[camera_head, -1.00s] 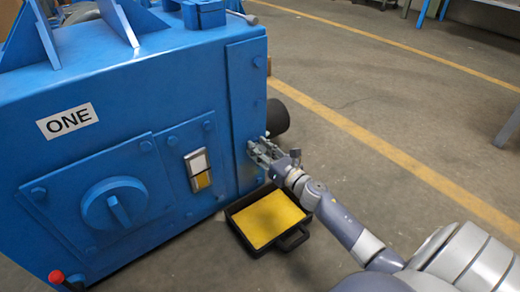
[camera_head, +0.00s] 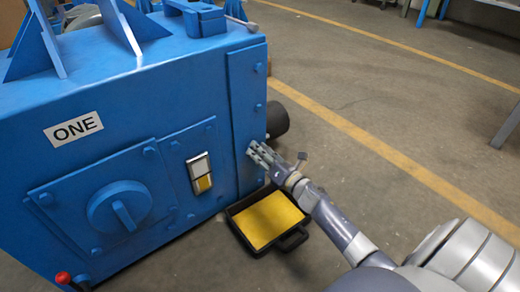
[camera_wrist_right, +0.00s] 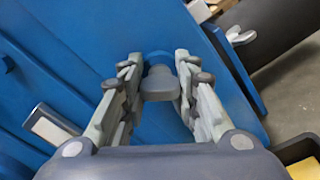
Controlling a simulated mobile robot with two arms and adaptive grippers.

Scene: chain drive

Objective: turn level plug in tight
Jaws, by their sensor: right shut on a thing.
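The level plug (camera_wrist_right: 160,84) shows in the right wrist view as a dark grey head between my fingers, in front of a round blue boss on the blue housing (camera_wrist_right: 70,45). My right gripper (camera_wrist_right: 160,80) is shut on the plug, one finger on each side. In the head view my right gripper (camera_head: 253,150) reaches the lower right part of the blue housing (camera_head: 150,80), and its fingers hide the plug. How far the plug sits in its hole cannot be told. My left gripper is not in view.
A black tray (camera_head: 266,252) with yellow oil stands on the floor under the gripper. A level glass (camera_head: 200,172) and a round blue handle cover (camera_head: 119,206) are on the housing front. A dark cylinder (camera_head: 277,118) sticks out behind.

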